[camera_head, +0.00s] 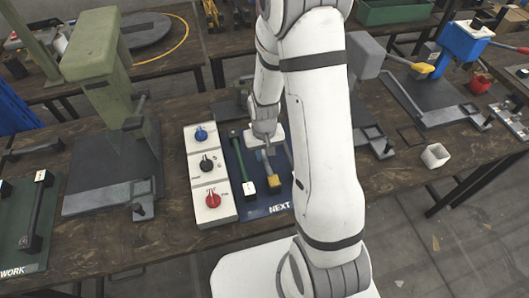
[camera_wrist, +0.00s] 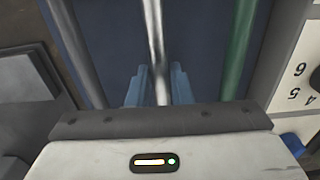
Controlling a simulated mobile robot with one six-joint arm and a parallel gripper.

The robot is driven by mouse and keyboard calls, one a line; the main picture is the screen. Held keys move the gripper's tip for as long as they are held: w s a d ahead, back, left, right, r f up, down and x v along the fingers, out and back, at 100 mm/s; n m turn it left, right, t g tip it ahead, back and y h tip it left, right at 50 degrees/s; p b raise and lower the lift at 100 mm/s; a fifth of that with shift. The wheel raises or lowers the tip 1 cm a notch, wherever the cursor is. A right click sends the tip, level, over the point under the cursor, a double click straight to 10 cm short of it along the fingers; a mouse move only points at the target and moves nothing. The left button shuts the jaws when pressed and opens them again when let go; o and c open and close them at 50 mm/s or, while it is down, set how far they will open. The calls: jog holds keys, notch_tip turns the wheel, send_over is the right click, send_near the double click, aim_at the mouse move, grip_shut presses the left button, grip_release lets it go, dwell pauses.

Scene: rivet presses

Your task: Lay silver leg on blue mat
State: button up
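The dark blue mat marked NEXT (camera_head: 262,210) lies on the bench, right of the white control box in the head view. A silver leg (camera_wrist: 157,45) runs lengthwise between my gripper's two blue fingers (camera_wrist: 160,82) in the wrist view. Narrow gaps seem to show beside the leg, so my gripper looks open around it. In the head view my gripper (camera_head: 268,140) is low over the mat, partly hidden by my arm. A yellow block (camera_head: 274,182) shows just in front of it. Whether the leg touches the mat is unclear.
A green leg (camera_head: 239,160) lies on the mat, beside the white control box (camera_head: 209,172) with its knobs. A green press (camera_head: 105,110) stands left, and a grey press (camera_head: 365,70) stands right.

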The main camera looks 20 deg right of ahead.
aim_at(264, 154)
jog(key=o, duration=0.4)
jog(key=shift+r, duration=0.15)
notch_tip(264, 154, up, 12)
jog(key=s+r+t, duration=0.3)
jog(key=s+r, duration=1.1)
jog(key=s, duration=0.1)
jog(key=shift+d, duration=0.15)
